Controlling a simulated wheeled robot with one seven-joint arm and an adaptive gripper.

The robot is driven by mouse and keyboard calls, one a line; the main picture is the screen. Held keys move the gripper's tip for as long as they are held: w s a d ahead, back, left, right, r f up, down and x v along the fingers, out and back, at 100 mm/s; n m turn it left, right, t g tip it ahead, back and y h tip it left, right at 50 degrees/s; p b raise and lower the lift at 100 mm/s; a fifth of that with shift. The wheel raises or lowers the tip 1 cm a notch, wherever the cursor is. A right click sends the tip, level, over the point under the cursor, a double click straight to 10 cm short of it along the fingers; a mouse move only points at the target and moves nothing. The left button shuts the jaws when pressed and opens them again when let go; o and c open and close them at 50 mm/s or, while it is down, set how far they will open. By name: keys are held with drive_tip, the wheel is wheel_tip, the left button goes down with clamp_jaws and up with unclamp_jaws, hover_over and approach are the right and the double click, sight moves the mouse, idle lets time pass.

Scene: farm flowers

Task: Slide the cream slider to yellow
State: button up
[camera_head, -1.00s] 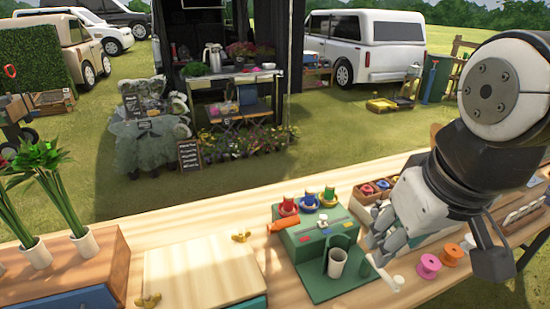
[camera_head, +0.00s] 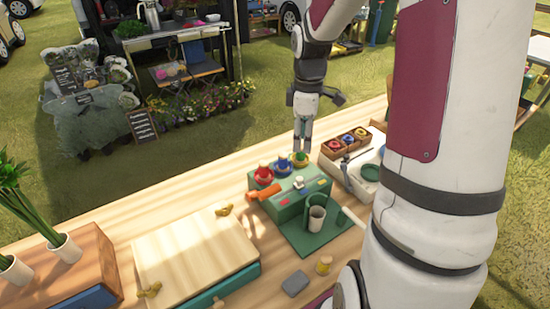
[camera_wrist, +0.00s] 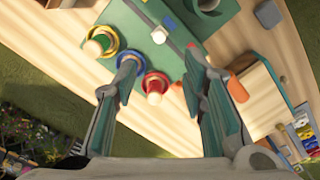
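The cream slider (camera_head: 298,183) stands on top of a green box (camera_head: 290,207), close to its middle; it also shows as a pale knob in the wrist view (camera_wrist: 159,36). Small coloured marks lie on the box top near it; a blue mark (camera_wrist: 168,22) is beside the knob, and I cannot clearly make out the yellow one. My gripper (camera_head: 302,150) points down beyond the back of the box. In the wrist view its fingers (camera_wrist: 163,62) are apart and empty, with the slider just beyond their tips.
A wooden lidded box (camera_head: 195,250) stands left.

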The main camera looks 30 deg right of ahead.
sight(299, 178)
wheel_tip(299, 178, down, 14)
drive_tip(key=shift+w, duration=0.1)
idle(0.5)
drive_tip(key=shift+c, duration=0.4)
clamp_jaws()
